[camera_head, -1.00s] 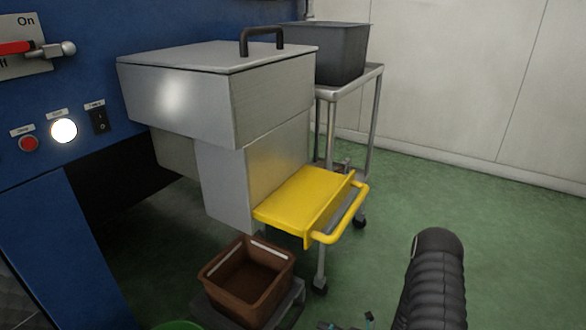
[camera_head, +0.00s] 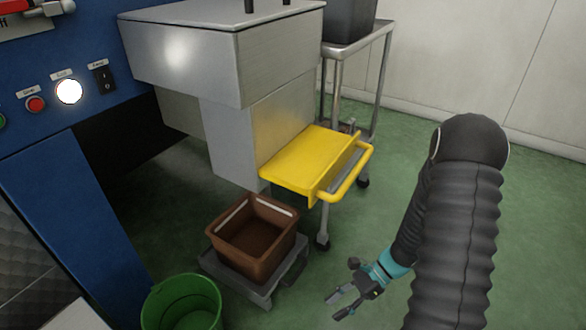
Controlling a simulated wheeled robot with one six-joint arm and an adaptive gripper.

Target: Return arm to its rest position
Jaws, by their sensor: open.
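My gripper (camera_head: 337,304) is at the lower middle of the head view, at the end of my black arm with its ribbed sleeve. Its two fingers are apart and nothing is between them. It hangs over the green floor, to the right of the brown crate and in front of the yellow drawer-like part, apart from both in the picture.
A brown crate (camera_head: 275,265) sits on a low grey dolly (camera_head: 262,298). A green bucket (camera_head: 155,306) stands at its left. A yellow tray with a handle (camera_head: 348,190) juts from the grey machine (camera_head: 180,58). A metal cart (camera_head: 331,90) stands behind. Floor at right is clear.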

